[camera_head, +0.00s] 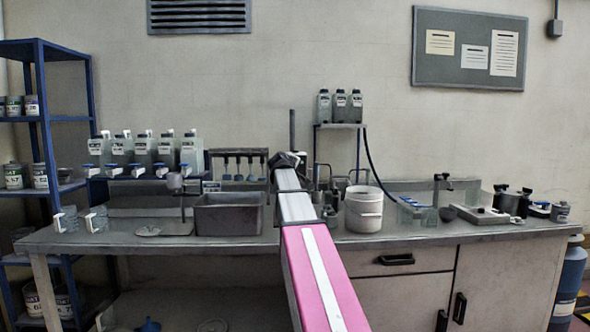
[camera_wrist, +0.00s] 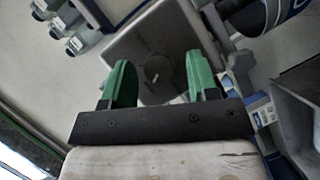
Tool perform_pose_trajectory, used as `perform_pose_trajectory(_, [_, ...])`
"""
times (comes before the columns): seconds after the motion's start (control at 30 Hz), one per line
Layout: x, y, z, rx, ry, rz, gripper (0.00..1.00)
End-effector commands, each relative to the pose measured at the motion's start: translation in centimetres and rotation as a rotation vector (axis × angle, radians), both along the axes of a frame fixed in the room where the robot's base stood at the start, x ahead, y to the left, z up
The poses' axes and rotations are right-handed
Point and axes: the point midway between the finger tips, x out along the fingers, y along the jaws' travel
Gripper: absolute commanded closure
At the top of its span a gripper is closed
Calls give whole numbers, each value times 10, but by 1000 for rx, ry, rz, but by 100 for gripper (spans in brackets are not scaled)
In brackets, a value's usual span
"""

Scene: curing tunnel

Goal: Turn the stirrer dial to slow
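My gripper shows in the wrist view (camera_wrist: 159,82) with its two green fingers spread wide and nothing held between them. Beyond the fingertips is a grey box-like housing (camera_wrist: 130,48). A dim round knob-like shape (camera_wrist: 158,68) on its dark face lies between the fingers and may be the stirrer dial. Its pointer and any markings are too dark to read. I cannot tell whether the fingers touch it. In the head view my arm reaches to the back of the bench, and its dark end (camera_head: 288,160) hides most of what is there. An upright rod (camera_head: 292,130) rises behind it.
The bench (camera_head: 240,247) holds a grey basin (camera_head: 230,222) left of my arm and a white bucket (camera_head: 364,212) close to its right. A small raised shelf (camera_head: 340,126) carries several bottles. More bottles (camera_head: 143,150) stand at left.

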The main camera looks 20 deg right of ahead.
Motion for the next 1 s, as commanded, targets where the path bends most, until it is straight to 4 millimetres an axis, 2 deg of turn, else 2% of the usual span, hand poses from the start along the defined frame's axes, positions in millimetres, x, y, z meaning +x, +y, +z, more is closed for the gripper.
perform_pose_trajectory(0.37, [-4, 3, 2, -3, -3, 2, 43])
perform_pose_trajectory(0.8, [-61, 49, 18, -2, -3, 3, 43])
perform_pose_trajectory(1.0, [-78, 63, 25, -2, -2, 2, 43])
